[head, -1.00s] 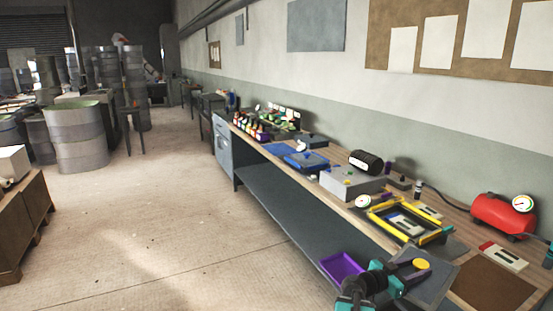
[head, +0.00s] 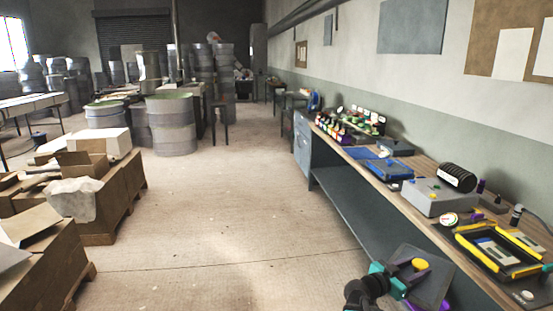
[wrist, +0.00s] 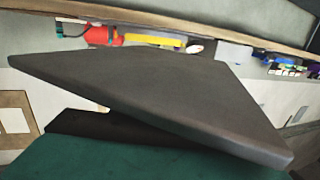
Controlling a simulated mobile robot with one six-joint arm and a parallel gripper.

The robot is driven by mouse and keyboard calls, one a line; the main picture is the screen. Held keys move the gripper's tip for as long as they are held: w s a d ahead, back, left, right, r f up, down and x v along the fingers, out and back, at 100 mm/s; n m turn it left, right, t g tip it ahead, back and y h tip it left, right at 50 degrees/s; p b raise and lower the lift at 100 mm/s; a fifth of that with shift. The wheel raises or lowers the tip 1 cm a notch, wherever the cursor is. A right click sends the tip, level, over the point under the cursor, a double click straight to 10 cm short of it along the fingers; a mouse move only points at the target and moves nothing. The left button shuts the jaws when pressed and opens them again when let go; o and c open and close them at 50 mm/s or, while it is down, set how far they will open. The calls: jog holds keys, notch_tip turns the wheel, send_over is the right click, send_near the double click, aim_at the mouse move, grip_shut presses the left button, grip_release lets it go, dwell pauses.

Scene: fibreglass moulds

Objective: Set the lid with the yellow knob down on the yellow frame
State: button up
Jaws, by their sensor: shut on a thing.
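The lid is a dark grey flat panel (head: 436,278) with a round yellow knob (head: 420,264), low right of centre in the head view. My gripper (head: 398,279), with teal fingers, is shut on the lid and holds it up in front of the bench, tilted in the picture. The exact grip spot is unclear. The yellow frame (head: 468,251), yellow and black, lies on the bench right of the lid, apart from it, with a pale plate inside. In the wrist view the lid's panel (wrist: 170,90) fills the middle and the knob is hidden.
A grey box (head: 432,200), a white round gauge (head: 447,219) and a black cylinder (head: 457,177) stand on the bench beyond the frame. Blue cases (head: 390,169) lie farther along. Cartons on pallets (head: 100,190) stand left. The floor (head: 215,220) between is clear.

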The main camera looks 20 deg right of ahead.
jog(key=w+a+n+t+y, duration=0.1)
jog(key=w+a+n+t, duration=0.15)
jog(key=w+a, duration=0.75)
jog(key=w+a+n+t+y, duration=0.15)
jog(key=w+a+t, duration=0.35)
jog(key=a, duration=1)
jog(key=w+a+n+t+y, duration=0.1)
jog(key=a+n, duration=0.1)
jog(key=a, duration=2.4)
jog(key=shift+w+r+n+t, duration=0.35)
jog(key=shift+n, duration=0.05)
